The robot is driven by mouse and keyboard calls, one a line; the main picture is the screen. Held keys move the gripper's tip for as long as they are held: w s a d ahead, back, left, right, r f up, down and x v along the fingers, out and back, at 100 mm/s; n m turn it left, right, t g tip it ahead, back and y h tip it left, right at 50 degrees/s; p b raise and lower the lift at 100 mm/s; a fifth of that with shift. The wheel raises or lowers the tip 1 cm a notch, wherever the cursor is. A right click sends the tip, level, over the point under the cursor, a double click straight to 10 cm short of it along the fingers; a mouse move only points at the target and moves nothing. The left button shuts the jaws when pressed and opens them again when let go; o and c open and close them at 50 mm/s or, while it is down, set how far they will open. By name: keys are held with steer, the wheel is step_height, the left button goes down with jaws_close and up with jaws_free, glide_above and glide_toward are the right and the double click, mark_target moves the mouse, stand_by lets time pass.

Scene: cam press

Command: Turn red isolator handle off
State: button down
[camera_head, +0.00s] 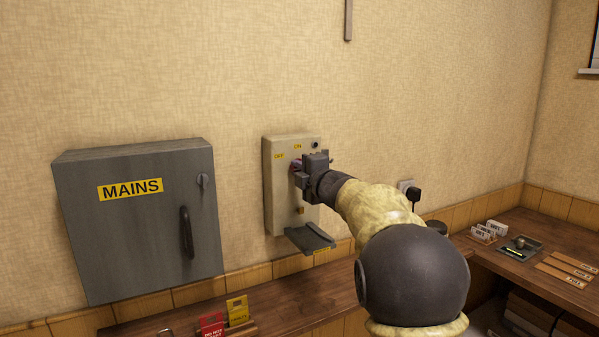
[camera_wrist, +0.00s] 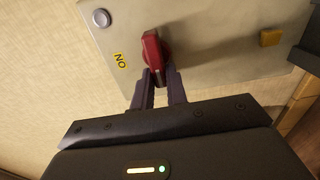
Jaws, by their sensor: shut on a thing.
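The red isolator handle (camera_wrist: 153,52) sits on the face of the pale isolator box (camera_head: 281,205) on the wall. In the head view, my gripper covers most of the handle. In the wrist view, my gripper (camera_wrist: 158,78) has its two fingers on either side of the handle's lower end and is shut on it. The ON label (camera_wrist: 120,60) lies left of the handle there, with the handle's long side not pointing at it. In the head view the OFF label (camera_head: 279,156) is left of the ON label (camera_head: 298,147). The wrist view does not show OFF.
A grey MAINS cabinet (camera_head: 140,235) hangs left of the box. A dark tray (camera_head: 310,238) juts out below the box. Red (camera_head: 211,325) and yellow (camera_head: 237,309) tags stand on the wooden bench. A black plug (camera_head: 413,195) is in a wall socket at right.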

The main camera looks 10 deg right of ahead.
steer(key=shift+f, duration=0.15)
steer(key=c, duration=1.4)
jaws_free()
steer(key=shift+s, duration=0.1)
steer(key=b+v, duration=0.2)
steer(key=v, duration=1.5)
steer(key=shift+s, duration=0.1)
